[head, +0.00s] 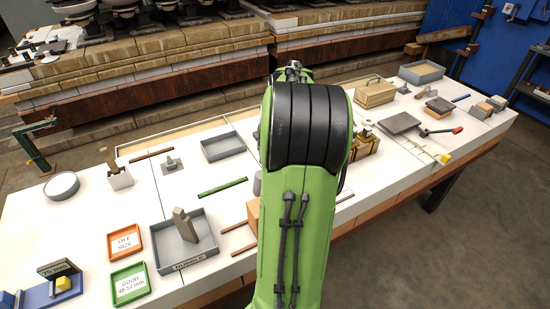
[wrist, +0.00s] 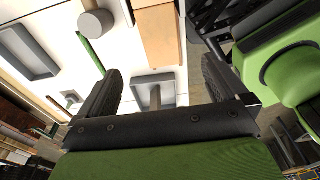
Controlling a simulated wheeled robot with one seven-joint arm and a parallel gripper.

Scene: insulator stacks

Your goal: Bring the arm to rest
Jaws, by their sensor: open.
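My green arm (head: 295,215) with its black ribbed joint stands upright over the middle of the white bench in the head view and hides my gripper there. In the wrist view my gripper (wrist: 160,68) shows its two dark fingers spread apart, open, with nothing held between them. A grey tray (wrist: 168,77) with an upright piece in it shows beyond the gap between the fingers. A wooden block (wrist: 157,30) and a grey cylinder (wrist: 96,23) lie beyond the fingertips. The gap from the fingers to the bench is hard to judge.
The white bench (head: 75,225) bears a rubble tray (head: 160,262) holding a stone block (head: 185,225), an empty grey tray (head: 223,146), a green bar (head: 222,187), orange (head: 126,255) and green (head: 128,299) trays, and a wooden box (head: 375,95). Insulator stacks stand behind. Floor is clear at right.

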